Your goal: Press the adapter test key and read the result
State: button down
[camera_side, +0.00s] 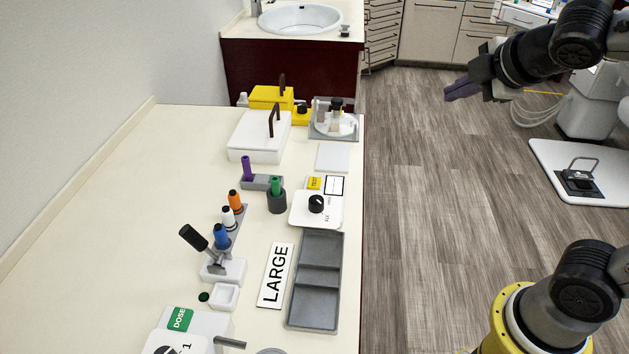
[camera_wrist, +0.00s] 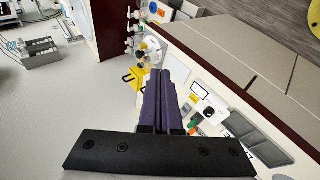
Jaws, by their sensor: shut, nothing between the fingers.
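A white device (camera_side: 302,213) with a black knob (camera_side: 316,203) stands near the counter's right edge in the side view. At its back are a yellow key (camera_side: 314,183) with small lettering and a black-framed white display (camera_side: 334,185). I cannot read any result on it. The device also shows in the wrist view (camera_wrist: 208,105), to the right of the fingers. My gripper (camera_side: 451,93) is shut and empty, high over the floor to the right of the counter, well apart from the device. Its purple fingers show in the wrist view (camera_wrist: 161,78).
A grey compartment tray (camera_side: 317,263) and a LARGE sign (camera_side: 275,275) lie in front of the device. A green-topped holder (camera_side: 276,196) stands just left of it. Colored-cap bottles (camera_side: 222,237) stand farther left. A white box (camera_side: 259,138) stands behind. The left counter is clear.

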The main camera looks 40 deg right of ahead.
jog(key=w+a+n+t, duration=0.1)
jog(key=w+a+n, duration=0.2)
jog(key=w+n, duration=0.35)
jog(key=n+y, duration=0.2)
jog(key=n, duration=0.5)
send_over(316, 185)
notch_tip(316, 185, down, 11)
jog(key=shift+g, duration=0.4)
jog(key=shift+f, duration=0.1)
jog(key=shift+f, duration=4.35)
jog(key=shift+f, duration=0.2)
jog(key=shift+f, duration=0.2)
